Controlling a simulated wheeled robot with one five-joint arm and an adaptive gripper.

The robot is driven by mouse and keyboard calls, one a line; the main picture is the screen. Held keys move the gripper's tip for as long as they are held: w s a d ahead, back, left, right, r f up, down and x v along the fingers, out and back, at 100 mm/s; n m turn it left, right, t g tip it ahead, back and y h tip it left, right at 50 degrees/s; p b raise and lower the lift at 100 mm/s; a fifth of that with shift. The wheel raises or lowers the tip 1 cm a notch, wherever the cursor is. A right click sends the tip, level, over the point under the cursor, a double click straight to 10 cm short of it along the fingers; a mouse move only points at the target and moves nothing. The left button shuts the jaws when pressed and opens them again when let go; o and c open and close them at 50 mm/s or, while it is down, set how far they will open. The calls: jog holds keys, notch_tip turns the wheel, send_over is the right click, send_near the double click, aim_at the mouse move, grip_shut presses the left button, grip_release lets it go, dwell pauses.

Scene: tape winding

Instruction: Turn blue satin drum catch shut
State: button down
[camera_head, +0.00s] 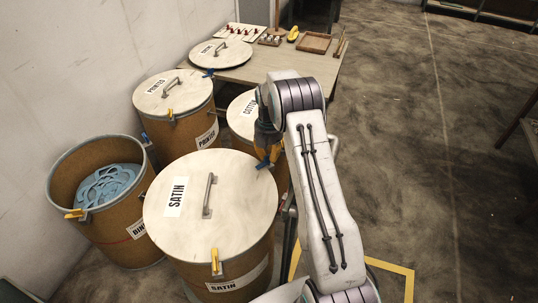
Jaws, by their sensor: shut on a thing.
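The satin drum (245,255) stands in front, brown, with a pale round lid (180,225) marked SATIN lying on it. The lid has a grey bar handle (209,195). The blue catch (263,164) is at the lid's right rear rim, partly hidden by my gripper. My gripper (265,154) points down over that rim and is shut on the blue catch. The catch's exact angle is hard to tell. A yellow catch (215,262) sits at the drum's front rim.
Behind stand the printed drum (183,135) and the cotton drum (241,124), both lidded. An open drum (130,245) at left holds blue ribbon (105,185). A table (312,67) at the back bears a loose lid (220,52) and small items. Floor at right is clear.

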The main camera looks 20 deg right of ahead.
jog(key=c, duration=1.2)
grip_release()
notch_tip(320, 180, up, 12)
jog(key=shift+f, duration=0.1)
jog(key=shift+r, duration=0.2)
